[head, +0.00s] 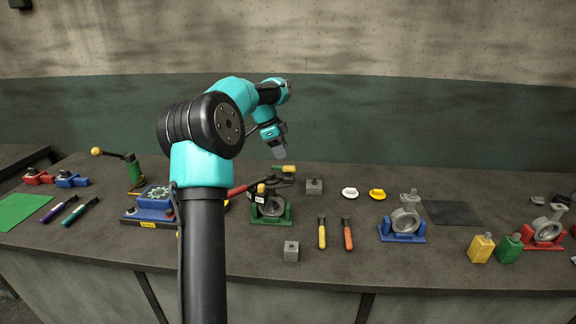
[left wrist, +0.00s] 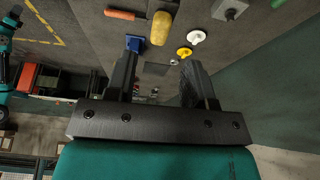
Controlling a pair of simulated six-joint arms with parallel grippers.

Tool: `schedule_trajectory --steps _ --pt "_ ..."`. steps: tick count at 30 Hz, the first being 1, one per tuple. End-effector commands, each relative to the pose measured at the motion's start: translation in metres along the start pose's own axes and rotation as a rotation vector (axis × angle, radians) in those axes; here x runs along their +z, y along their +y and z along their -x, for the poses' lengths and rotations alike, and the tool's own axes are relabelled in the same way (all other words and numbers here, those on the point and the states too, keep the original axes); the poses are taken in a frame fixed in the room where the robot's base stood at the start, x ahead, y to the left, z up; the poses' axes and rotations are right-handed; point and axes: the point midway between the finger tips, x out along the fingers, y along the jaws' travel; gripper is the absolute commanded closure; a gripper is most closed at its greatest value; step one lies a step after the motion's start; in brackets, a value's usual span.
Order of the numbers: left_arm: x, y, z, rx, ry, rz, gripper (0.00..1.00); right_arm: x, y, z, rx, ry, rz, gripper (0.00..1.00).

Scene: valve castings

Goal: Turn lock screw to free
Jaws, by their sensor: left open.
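My left gripper (head: 281,151) hangs above the far side of the bench, behind the green fixture, with nothing in its jaws. In the left wrist view its two fingers (left wrist: 158,85) stand wide apart. The green fixture (head: 286,216) holds a dark grey round casting (head: 272,207), with a yellow-tipped part (head: 261,188) at its left. A blue fixture (head: 402,238) and a red fixture (head: 541,245) hold grey ring castings. I cannot single out the lock screw at this size. My right gripper is not in view.
Yellow and orange-handled tools (head: 322,236) (head: 348,237) lie in front. A white disc (head: 350,192) and a yellow disc (head: 377,194) lie farther back. Grey blocks (head: 314,187) (head: 291,251) stand near the green fixture. A blue clamp unit (head: 155,199) is at left, partly behind my arm.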

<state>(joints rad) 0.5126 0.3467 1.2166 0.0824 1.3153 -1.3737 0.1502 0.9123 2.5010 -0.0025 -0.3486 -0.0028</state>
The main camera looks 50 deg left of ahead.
Motion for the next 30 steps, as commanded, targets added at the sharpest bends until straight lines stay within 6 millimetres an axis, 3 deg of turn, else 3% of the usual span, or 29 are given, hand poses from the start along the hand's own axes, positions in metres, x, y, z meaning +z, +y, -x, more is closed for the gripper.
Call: schedule_trajectory --steps 6,12,23,30 --pt "0.0 0.001 -0.037 0.003 -0.001 0.0 0.51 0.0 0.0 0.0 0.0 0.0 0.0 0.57" --pt "0.0 0.0 -0.059 0.002 0.0 -0.001 0.51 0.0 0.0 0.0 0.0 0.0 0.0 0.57" --pt "0.0 0.0 -0.064 0.0 0.0 -0.001 0.51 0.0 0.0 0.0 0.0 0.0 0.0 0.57" --pt "0.0 0.0 -0.063 0.0 0.0 0.0 0.73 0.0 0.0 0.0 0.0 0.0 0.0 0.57"
